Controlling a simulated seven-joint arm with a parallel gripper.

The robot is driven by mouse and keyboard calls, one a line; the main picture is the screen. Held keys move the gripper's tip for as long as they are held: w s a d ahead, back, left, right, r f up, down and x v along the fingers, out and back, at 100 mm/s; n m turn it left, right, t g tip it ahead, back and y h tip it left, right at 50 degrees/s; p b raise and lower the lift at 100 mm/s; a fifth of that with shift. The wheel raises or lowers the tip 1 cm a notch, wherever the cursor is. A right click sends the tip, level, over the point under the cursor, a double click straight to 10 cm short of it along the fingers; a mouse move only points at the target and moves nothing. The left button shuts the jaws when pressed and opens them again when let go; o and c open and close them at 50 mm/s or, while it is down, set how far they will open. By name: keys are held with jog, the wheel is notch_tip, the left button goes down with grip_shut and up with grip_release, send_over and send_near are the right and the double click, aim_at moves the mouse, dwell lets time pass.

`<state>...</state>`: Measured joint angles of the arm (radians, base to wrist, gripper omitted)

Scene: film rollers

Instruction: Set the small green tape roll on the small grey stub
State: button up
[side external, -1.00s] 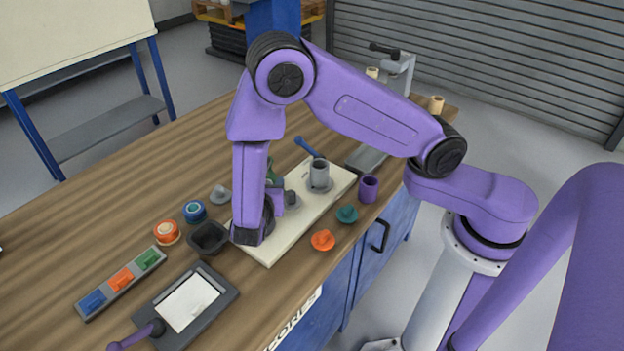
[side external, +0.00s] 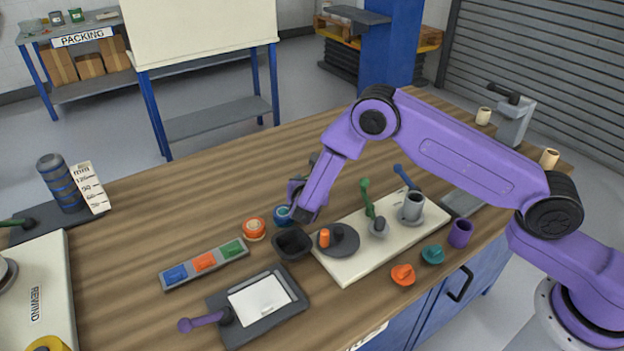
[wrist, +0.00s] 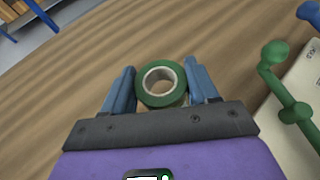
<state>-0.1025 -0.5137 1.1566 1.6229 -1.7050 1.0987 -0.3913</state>
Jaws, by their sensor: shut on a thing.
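The small green tape roll (wrist: 162,84) sits between the blue fingers of my gripper (wrist: 161,88) in the wrist view, its pale core facing the camera. My gripper is shut on it, with bare wood tabletop behind. In the side view my gripper (side external: 298,190) is above the table, left of the cream board (side external: 350,262); I cannot make out the roll there. A small grey stub (side external: 379,224) stands on a grey disc on the board, beside a green lever (side external: 367,197). A wider, taller grey cylinder (side external: 412,204) stands to its right.
A dark disc with an orange peg (side external: 324,238) is at the board's left end.

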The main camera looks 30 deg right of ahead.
jog(key=shift+f, duration=3)
jog(key=o, duration=1.1)
jog(key=shift+a, duration=0.1)
jog(key=shift+r, duration=0.55)
notch_tip(320, 180, up, 2)
jog(key=shift+r, duration=0.2)
jog(key=s+d+r, duration=0.1)
jog(key=s+r, duration=0.2)
jog(key=s, duration=0.1)
jog(key=s+d+r, duration=0.1)
jog(key=s+r, duration=0.2)
jog(key=s, duration=0.2)
jog(key=s+d+r, duration=0.1)
jog(key=s+r, duration=0.2)
jog(key=s, duration=0.1)
jog(key=shift+s+d+r, duration=0.15)
jog(key=shift+s+r, duration=0.15)
jog(key=shift+s, duration=0.1)
